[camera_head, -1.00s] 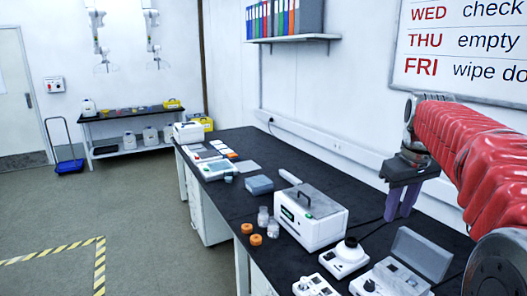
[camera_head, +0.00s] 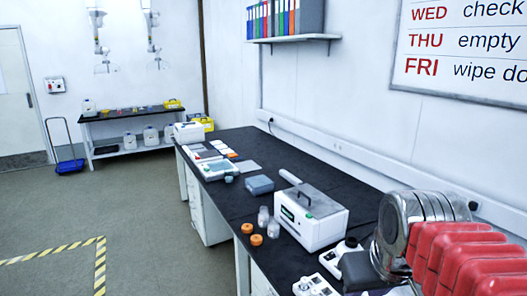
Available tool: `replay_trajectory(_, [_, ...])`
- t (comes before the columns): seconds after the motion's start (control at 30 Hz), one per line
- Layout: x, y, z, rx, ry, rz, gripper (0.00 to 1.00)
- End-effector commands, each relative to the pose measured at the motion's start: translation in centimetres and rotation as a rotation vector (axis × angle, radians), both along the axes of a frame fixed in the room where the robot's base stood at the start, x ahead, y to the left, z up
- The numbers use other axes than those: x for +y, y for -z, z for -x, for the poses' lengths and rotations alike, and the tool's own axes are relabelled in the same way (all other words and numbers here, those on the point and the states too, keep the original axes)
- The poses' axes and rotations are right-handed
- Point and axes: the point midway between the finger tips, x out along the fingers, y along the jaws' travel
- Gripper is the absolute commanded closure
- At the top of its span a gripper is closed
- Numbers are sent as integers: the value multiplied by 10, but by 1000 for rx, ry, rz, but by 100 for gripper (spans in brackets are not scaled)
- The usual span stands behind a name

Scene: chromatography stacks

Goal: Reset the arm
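My arm, with its red ribbed cover and metal wrist joint, is at the lower right of the head view, low over the near right end of the black bench (camera_head: 262,160). A dark grey block beside the wrist looks like the body of my gripper (camera_head: 361,270). Its fingers do not show, so I cannot see whether they are open or shut, or whether they hold anything.
A white instrument box (camera_head: 312,222) with a handle stands left of my wrist. Orange-capped jars (camera_head: 256,240) and clear bottles (camera_head: 263,215) stand beside it. A white device (camera_head: 313,286) is at the bench's near edge. The wall and whiteboard (camera_head: 460,45) are behind my arm.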

Motion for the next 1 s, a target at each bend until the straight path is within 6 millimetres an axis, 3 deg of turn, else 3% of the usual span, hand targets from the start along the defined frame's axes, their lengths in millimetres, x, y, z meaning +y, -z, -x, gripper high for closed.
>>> replay_trajectory(0.2, [19, 34, 42, -44, 26, -32, 73])
replay_trajectory(0.4, [26, 56, 63, -70, 44, -54, 73])
replay_trajectory(1.0, [27, 60, 66, -72, 47, -58, 73])
